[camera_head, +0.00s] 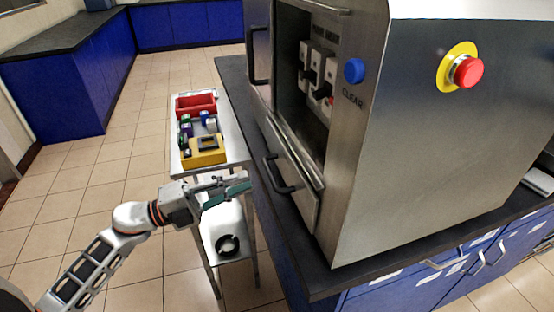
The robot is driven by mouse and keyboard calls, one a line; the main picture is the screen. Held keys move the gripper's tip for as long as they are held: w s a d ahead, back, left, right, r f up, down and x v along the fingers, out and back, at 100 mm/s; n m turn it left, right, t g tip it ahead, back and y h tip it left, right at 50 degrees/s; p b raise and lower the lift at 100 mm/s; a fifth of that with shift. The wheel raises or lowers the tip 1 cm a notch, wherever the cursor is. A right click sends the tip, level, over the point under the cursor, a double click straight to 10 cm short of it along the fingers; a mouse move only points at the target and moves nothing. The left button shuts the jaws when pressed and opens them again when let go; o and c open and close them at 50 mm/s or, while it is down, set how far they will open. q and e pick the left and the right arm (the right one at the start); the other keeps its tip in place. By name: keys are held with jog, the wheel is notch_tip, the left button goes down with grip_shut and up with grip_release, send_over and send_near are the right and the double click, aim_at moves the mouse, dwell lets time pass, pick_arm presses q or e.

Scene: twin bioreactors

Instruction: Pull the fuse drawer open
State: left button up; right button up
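The steel cabinet (425,140) stands on a dark bench. A low drawer front (303,186) with a dark bar handle (281,176) is on its left-hand face, below an open recess; I take it for the fuse drawer. It looks shut or nearly so; I cannot tell exactly. My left gripper (243,184) is left of the handle, pointing toward it, with a visible gap between them. Its teal finger pad shows, but the finger opening is unclear. It holds nothing that I can see. My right gripper is out of view.
Light switch-like units (316,68) are in the recess, beside a blue CLEAR button (354,71). A red emergency button (468,72) is on the cabinet's side. Tiled floor is clear at left.

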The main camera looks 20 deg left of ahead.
aim_at(270, 171)
pick_arm(q)
jog(key=shift+p+x, duration=0.55)
jog(key=shift+x, duration=3.35)
jog(key=shift+s, duration=0.2)
grip_shut()
